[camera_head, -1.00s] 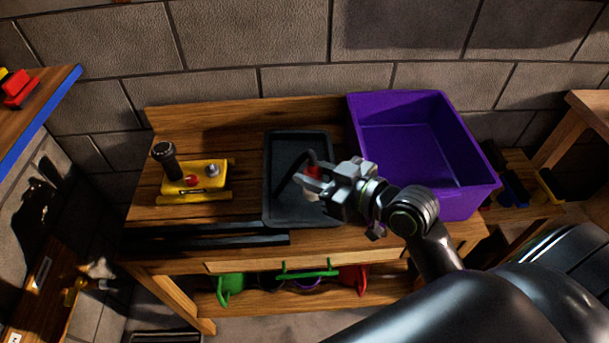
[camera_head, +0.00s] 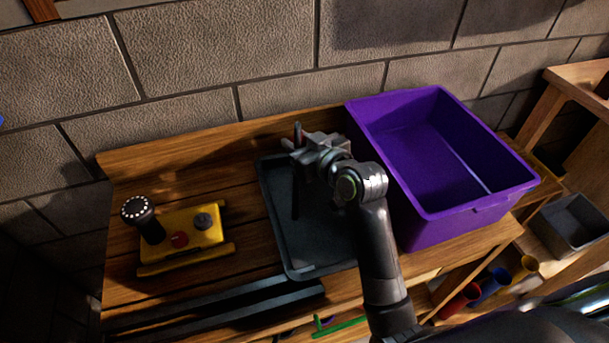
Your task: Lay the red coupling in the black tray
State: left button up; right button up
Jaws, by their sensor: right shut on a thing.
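The black tray (camera_head: 318,252) lies on the wooden bench, left of the purple bin. My right gripper (camera_head: 296,146) is over the tray's far left part and shut on the red coupling (camera_head: 298,129). A dark shadow falls on the tray below the gripper. I cannot tell whether the coupling touches the tray. My left gripper is not in view.
The deep purple bin (camera_head: 458,214) stands close on the tray's right. A yellow control box (camera_head: 205,237) with a black knob stands on the left. Dark bars (camera_head: 225,299) lie along the bench's front edge. A block wall is behind.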

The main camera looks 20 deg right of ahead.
notch_tip(320, 180, down, 2)
jog(key=shift+f, duration=0.1)
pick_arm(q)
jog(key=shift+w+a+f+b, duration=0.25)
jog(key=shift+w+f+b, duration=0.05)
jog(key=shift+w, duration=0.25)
pick_arm(e)
jog(key=shift+f, duration=1.85)
jog(key=o, duration=1)
jog(key=shift+f, duration=0.1)
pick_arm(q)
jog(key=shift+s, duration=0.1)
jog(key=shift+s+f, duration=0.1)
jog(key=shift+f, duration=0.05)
pick_arm(e)
jog(key=v, duration=1.2)
jog(key=shift+r, duration=0.2)
